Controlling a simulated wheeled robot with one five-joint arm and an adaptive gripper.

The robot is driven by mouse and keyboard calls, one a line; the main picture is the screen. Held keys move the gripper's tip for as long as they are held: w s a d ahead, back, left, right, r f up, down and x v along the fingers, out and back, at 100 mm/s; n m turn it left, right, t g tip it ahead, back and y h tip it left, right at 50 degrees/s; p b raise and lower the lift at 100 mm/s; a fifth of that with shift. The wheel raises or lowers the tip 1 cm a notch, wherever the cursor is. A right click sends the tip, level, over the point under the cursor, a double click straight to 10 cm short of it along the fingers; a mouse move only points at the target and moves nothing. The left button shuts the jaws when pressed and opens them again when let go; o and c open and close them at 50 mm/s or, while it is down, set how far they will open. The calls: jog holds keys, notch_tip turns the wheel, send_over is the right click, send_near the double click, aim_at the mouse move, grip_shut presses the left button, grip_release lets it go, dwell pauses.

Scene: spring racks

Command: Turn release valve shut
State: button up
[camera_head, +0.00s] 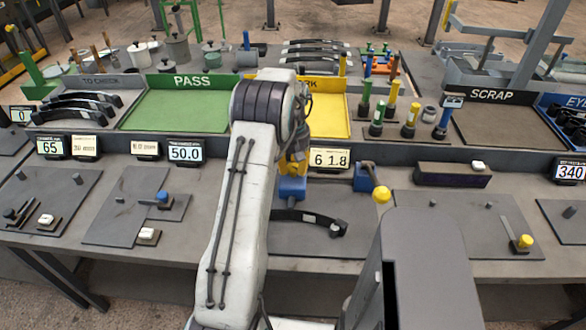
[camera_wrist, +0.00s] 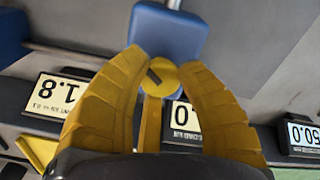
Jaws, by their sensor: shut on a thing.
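The release valve shows in the wrist view as a round yellow knob (camera_wrist: 163,74) with a dark slot and a flat yellow lever (camera_wrist: 151,122). The lever runs toward the palm, between my fingers. In the head view, my gripper (camera_head: 292,165) is partly hidden by my arm, just above a blue block (camera_head: 292,188). The valve itself cannot be made out there.
A black leaf spring (camera_head: 310,218) lies on the plate below. A yellow-ball lever (camera_head: 381,194) with a blue body (camera_head: 365,178) stands to the right. A 61.8 display (camera_head: 329,158) is close behind. PASS (camera_head: 180,108) and SCRAP (camera_head: 500,125) trays lie beyond.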

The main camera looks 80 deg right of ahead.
aim_at(293, 166)
jog(key=m, duration=0.5)
jog(key=shift+a+f+m+b, duration=0.1)
jog(key=shift+f+m+b, duration=0.1)
jog(key=shift+m+b, duration=0.15)
jog(key=m, duration=0.4)
jog(key=shift+m, duration=0.55)
jog(key=o, duration=1.2)
jog(key=shift+r, duration=0.1)
jog(key=shift+r, duration=0.2)
notch_tip(293, 166, up, 12)
jog(key=shift+f, duration=0.15)
